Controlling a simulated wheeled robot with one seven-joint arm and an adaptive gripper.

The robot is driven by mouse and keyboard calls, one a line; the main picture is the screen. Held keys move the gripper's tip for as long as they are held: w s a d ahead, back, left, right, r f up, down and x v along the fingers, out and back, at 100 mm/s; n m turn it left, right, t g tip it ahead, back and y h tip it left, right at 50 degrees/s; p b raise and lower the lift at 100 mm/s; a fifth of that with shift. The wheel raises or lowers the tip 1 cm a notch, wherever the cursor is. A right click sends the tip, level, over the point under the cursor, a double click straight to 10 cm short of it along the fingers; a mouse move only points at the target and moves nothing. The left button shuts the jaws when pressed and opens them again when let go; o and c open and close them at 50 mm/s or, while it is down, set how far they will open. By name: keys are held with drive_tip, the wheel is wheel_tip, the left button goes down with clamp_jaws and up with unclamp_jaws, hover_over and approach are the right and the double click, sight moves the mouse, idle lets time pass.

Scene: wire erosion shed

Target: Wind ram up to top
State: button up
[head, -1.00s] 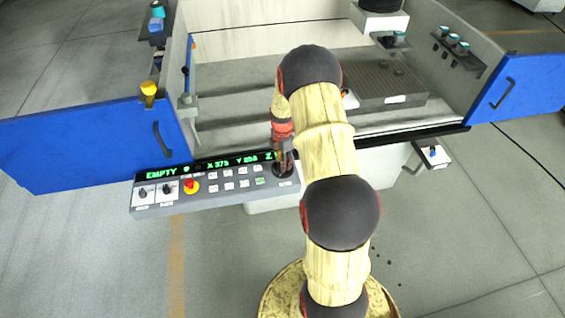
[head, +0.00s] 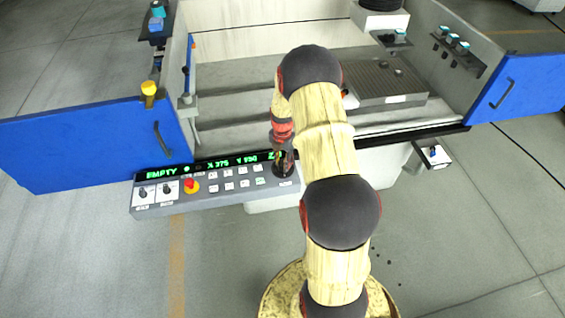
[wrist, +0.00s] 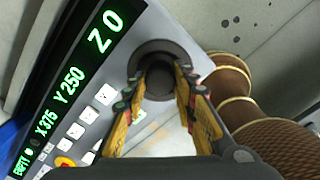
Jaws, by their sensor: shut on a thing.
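My gripper (head: 283,160) is over the right end of the grey control panel (head: 218,196). In the wrist view, its yellow fingers (wrist: 158,84) are shut on a round dark knob (wrist: 158,56) with a wide base, and one lies on each side of it. The green display (wrist: 72,84) reads X 375, Y 250 and Z 0. In the head view its Z value is hidden behind my gripper, and it reads EMPTY at the left. A black and white part (head: 380,18), possibly the ram, is cut off at the top edge of the head view.
The panel also has white buttons, a red button (head: 191,186) on yellow and two switches. Blue doors (head: 85,145) stand open at both sides of the machine. A ribbed grey block (head: 380,82) sits inside the work area. The floor at left is clear.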

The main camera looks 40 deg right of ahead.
sight(282, 163)
drive_tip(key=o, duration=1.2)
drive_tip(key=shift+c, duration=0.2)
drive_tip(key=shift+r, duration=0.1)
wheel_tip(282, 163, up, 12)
idle(0.4)
